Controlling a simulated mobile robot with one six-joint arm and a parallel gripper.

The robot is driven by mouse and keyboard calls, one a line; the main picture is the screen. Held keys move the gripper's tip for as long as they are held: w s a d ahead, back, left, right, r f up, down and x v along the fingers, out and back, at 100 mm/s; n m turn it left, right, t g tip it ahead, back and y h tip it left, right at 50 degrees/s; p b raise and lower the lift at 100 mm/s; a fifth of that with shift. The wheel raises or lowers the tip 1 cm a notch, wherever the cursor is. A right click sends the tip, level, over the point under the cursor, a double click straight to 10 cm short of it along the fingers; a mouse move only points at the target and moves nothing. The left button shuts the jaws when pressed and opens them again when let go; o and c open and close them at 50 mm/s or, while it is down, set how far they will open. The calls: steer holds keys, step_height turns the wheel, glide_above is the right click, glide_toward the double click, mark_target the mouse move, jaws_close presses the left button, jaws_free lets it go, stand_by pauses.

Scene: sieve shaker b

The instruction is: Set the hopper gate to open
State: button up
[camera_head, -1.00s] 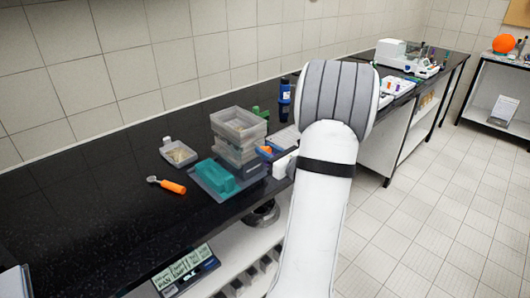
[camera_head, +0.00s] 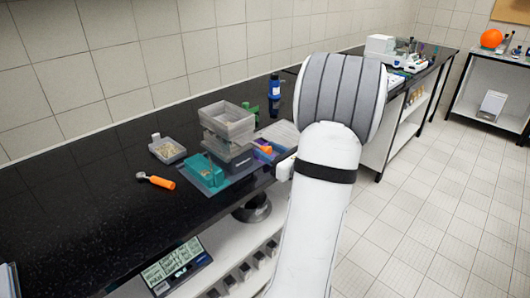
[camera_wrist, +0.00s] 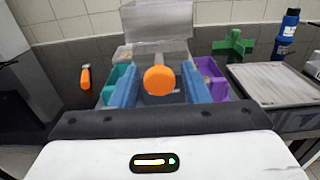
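The sieve shaker unit (camera_head: 228,123) stands on the black bench, with clear stacked trays above a dark base; its upper tray also shows in the wrist view (camera_wrist: 160,22). An orange round knob (camera_wrist: 159,80) on its front faces the wrist camera; a small orange patch (camera_head: 264,149) shows in the head view. My gripper (camera_wrist: 160,82) is open, with one blue finger on each side of the knob and visible gaps between. Contact depth cannot be told. In the head view my arm hides much of the gripper. I cannot tell which part is the hopper gate, nor its setting.
A teal box (camera_head: 201,170) is left of the stack and a purple box (camera_wrist: 214,84) right of it. An orange-handled scoop (camera_head: 157,181), a small tray (camera_head: 167,150), a green piece (camera_wrist: 234,45) and a blue bottle (camera_head: 275,88) stand nearby. The bench's left part is clear.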

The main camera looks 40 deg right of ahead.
steer(key=shift+o, duration=0.4)
steer(key=shift+w, duration=0.2)
steer(key=s, duration=0.8)
steer(key=shift+d+b, duration=0.25)
steer(key=shift+b, duration=0.2)
